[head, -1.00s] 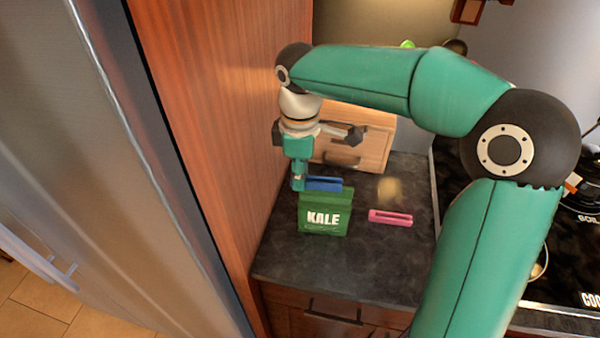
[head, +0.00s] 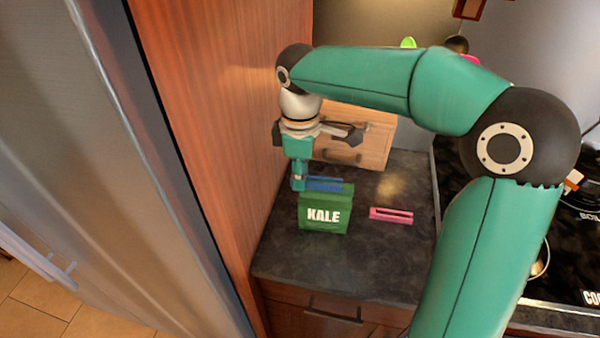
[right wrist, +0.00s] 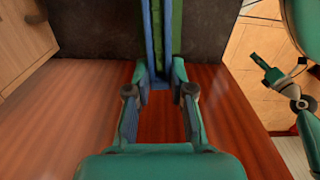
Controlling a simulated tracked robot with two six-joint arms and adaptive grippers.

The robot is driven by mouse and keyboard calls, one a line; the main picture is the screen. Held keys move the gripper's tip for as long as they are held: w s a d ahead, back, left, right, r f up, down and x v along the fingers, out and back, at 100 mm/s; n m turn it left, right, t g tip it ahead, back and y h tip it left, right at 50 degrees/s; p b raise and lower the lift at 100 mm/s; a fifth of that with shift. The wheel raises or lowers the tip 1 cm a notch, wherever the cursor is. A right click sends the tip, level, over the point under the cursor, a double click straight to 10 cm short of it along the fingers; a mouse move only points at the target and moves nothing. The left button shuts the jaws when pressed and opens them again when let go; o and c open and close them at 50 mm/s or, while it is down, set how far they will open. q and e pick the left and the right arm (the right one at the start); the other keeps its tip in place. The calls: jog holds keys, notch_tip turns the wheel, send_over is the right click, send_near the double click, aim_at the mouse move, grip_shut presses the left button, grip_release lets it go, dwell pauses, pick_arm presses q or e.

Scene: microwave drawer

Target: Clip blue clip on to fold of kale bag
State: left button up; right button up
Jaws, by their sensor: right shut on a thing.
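The green kale bag (head: 325,214) stands upright on the dark counter in the head view, its white lettering facing me. My right gripper (head: 298,186) is shut on the left end of the blue clip (head: 325,184), which lies along the bag's top edge. In the right wrist view, the clip (right wrist: 153,40) shows as long blue bars between my right fingertips (right wrist: 160,78), alongside the green bag (right wrist: 177,28).
A pink clip (head: 391,215) lies on the counter (head: 330,264) right of the bag. A wooden box (head: 372,150) stands behind. A tall wooden panel (head: 225,130) borders the left, close to my right gripper. The stove (head: 572,252) is at the right.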

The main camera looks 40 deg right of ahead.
jog(key=shift+f+b, duration=0.35)
jog(key=shift+f, duration=0.2)
dwell(0.5)
jog(key=o, duration=1.3)
jog(key=shift+r, duration=0.15)
jog(key=shift+r+p, duration=3.55)
jog(key=shift+r, duration=0.35)
jog(key=shift+s, duration=0.1)
